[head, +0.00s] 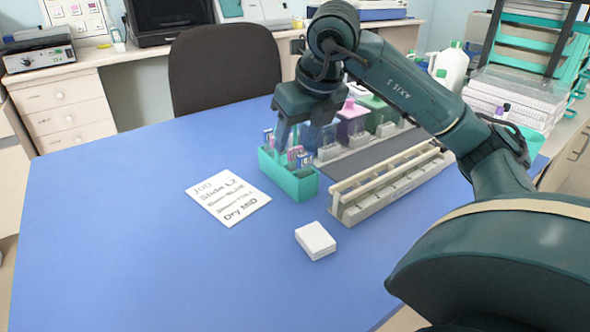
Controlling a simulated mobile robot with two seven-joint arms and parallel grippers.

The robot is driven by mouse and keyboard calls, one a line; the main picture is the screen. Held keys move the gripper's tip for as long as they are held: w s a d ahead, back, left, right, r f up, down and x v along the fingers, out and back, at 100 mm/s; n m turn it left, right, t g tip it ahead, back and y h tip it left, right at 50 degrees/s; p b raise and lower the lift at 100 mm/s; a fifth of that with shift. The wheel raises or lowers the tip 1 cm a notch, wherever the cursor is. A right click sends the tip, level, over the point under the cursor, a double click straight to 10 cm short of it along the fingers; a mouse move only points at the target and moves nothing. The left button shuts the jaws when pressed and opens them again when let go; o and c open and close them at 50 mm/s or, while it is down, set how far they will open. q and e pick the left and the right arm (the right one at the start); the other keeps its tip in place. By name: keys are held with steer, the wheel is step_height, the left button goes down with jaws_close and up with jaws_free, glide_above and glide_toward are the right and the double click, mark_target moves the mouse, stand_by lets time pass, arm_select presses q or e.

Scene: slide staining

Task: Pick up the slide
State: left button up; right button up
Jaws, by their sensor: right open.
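Several slides (305,158) with coloured, labelled ends stand upright in a teal slide box (304,190) on the blue table. My right gripper (297,143) points down over this box, its fingers apart on either side of the slides' tops. I cannot tell whether a finger touches a slide. A job card (228,198) lies flat to the left of the box, with handwriting that includes "Slide L2" and "Dry MID". My left gripper is out of view.
A cream rack (390,187) stands right of the box. Behind it are staining jars, one purple (352,122), and a grey mat (375,150). A small white block (315,240) lies in front. The table's left side (110,220) is clear.

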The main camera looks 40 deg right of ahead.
mark_target(295, 148)
steer(key=x, duration=0.5)
steer(key=shift+d+b, duration=0.35)
steer(key=shift+b, duration=0.05)
steer(key=shift+r, duration=0.1)
steer(key=shift+c, duration=0.5)
steer(key=c, duration=1)
steer(key=shift+o, duration=0.2)
steer(key=shift+r, duration=0.1)
